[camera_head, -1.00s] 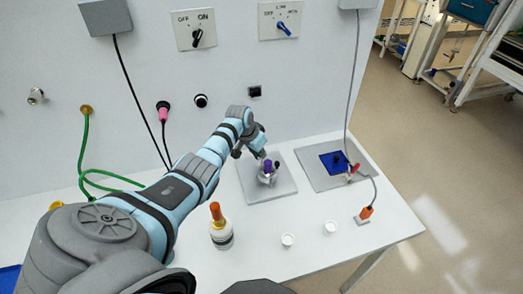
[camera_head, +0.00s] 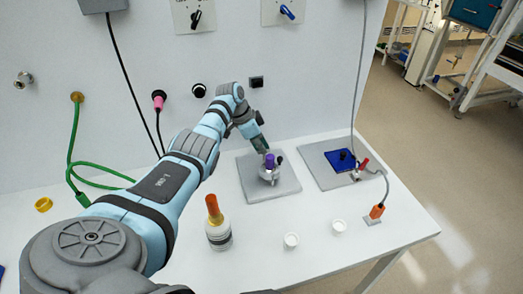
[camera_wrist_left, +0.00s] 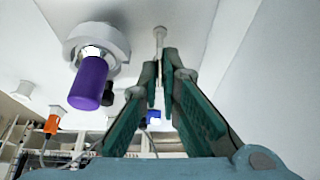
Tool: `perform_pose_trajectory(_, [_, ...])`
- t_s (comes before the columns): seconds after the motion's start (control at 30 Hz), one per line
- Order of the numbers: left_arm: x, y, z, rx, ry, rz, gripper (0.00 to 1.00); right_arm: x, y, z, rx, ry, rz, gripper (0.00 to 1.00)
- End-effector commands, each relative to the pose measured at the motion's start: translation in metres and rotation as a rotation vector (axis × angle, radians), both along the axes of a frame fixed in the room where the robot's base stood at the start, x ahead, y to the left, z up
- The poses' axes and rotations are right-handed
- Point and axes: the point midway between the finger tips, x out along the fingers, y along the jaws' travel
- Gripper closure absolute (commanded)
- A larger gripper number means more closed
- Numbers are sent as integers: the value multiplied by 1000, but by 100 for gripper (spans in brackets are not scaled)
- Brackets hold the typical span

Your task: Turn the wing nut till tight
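A grey metal fixture (camera_head: 268,175) with an upright purple cylinder (camera_head: 269,160) stands on a grey plate (camera_head: 255,190) on the bench. In the left wrist view the purple cylinder (camera_wrist_left: 91,82) is large, left of the fingers, with the pale round fixture (camera_wrist_left: 97,45) behind it. I cannot clearly make out the wings of a wing nut. My left gripper (camera_head: 262,149) is just behind and above the purple cylinder. My right gripper is not in view.
At right are a plate with a blue pad (camera_head: 340,160) and an orange connector (camera_head: 377,211). A panel wall rises behind.

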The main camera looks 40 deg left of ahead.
Motion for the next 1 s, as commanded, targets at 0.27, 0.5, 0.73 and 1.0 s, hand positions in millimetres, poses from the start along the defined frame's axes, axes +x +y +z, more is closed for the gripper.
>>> perform_pose_trajectory(0.27, [-4, -1, -4, -2, 15, -6, 100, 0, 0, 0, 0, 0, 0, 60])
perform_pose_trajectory(0.5, [-3, -1, -3, -2, 12, -6, 75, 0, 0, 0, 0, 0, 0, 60])
perform_pose_trajectory(0.73, [-2, 0, -1, 0, 6, -4, 75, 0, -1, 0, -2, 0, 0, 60])
perform_pose_trajectory(1.0, [-14, 10, 38, 4, 1, -3, 75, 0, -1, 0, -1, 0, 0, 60])
